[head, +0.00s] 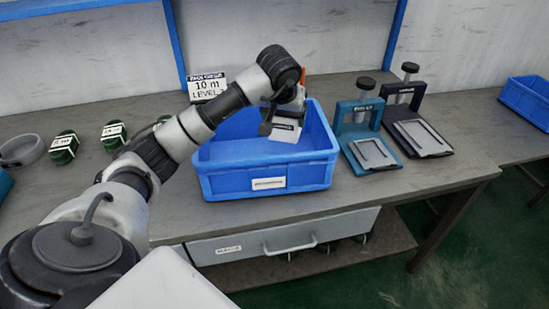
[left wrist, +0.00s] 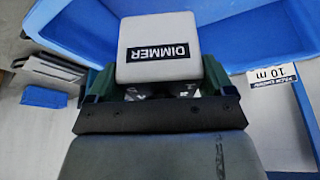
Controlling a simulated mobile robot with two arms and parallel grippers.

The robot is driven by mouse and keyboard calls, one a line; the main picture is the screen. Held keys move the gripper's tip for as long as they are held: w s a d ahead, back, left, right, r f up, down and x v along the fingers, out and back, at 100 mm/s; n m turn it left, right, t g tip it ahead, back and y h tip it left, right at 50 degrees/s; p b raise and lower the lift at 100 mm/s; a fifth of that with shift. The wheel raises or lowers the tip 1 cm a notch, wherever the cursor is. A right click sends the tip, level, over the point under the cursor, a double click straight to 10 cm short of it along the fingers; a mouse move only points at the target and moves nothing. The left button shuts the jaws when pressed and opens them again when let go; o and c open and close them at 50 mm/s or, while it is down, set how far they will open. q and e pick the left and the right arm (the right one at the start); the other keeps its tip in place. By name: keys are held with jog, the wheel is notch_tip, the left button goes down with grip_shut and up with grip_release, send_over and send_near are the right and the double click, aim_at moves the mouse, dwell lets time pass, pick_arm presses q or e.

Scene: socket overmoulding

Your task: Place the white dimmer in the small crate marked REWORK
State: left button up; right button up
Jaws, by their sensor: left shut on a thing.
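The white dimmer (left wrist: 158,45) is a pale rounded block whose black DIMMER label appears upside down in the left wrist view. My left gripper (left wrist: 157,82) is shut on it, with a dark green finger on each side. In the head view the gripper (head: 284,108) and the dimmer (head: 284,132) are over the opening of a blue crate (head: 222,184) on the bench. I cannot tell whether the dimmer touches the crate floor. The crate's front label is too small to read. My right gripper is not in view.
A blue press stand (head: 352,125) and a dark one (head: 425,139) stand right of the crate. A second blue crate (head: 528,97) is at the far right. A 10 m sign (head: 207,87) stands behind; several green round parts (head: 64,148) lie left. A drawer (head: 290,236) is below.

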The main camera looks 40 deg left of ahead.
aim_at(283, 141)
pick_arm(q)
jog(key=shift+f, duration=0.8)
jog(key=shift+s+f, duration=0.1)
jog(key=shift+f, duration=0.25)
notch_tip(283, 141, down, 5)
jog(key=shift+f, duration=2.15)
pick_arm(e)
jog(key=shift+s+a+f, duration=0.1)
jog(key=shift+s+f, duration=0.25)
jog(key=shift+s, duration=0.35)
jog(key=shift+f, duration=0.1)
pick_arm(q)
jog(key=o, duration=0.9)
jog(key=shift+f, duration=0.15)
